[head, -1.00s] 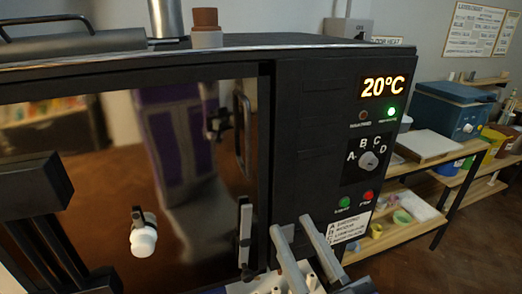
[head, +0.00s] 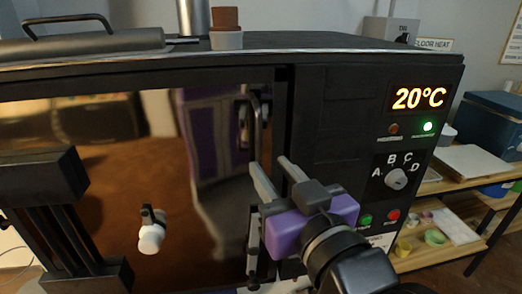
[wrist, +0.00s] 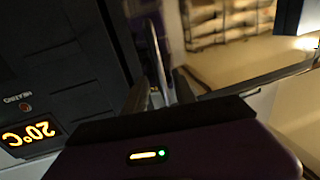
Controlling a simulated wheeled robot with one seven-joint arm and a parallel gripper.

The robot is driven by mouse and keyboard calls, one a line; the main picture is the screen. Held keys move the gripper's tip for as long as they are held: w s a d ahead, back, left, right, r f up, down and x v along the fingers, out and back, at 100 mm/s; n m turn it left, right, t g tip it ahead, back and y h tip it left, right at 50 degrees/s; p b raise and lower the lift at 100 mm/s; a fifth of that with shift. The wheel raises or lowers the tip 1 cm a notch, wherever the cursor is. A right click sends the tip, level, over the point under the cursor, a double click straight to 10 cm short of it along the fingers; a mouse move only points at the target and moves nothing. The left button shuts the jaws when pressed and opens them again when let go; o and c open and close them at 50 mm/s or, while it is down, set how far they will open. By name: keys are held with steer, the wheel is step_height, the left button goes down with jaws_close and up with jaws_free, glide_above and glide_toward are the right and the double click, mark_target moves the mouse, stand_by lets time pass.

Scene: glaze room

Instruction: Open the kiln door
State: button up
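The kiln (head: 330,95) is a dark box with a shiny, reflective door (head: 120,190), which looks shut. The dark upright door handle (head: 255,125) is near the door's right edge. My gripper (head: 272,163) has a purple body and two grey fingers. I cannot tell whether a finger touches the handle. In the wrist view, the fingers (wrist: 150,92) point up along the kiln front, partly hidden by the purple body.
The control panel right of the door has a 20°C display (head: 418,97), a lit green light (head: 428,127) and a dial (head: 397,179). A brown and grey pot (head: 226,28) stands on top. Wooden shelves (head: 430,258) are at the right.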

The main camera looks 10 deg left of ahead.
mark_target(260, 154)
steer(key=shift+p+x, duration=0.3)
steer(key=shift+x, duration=2.85)
jaws_close()
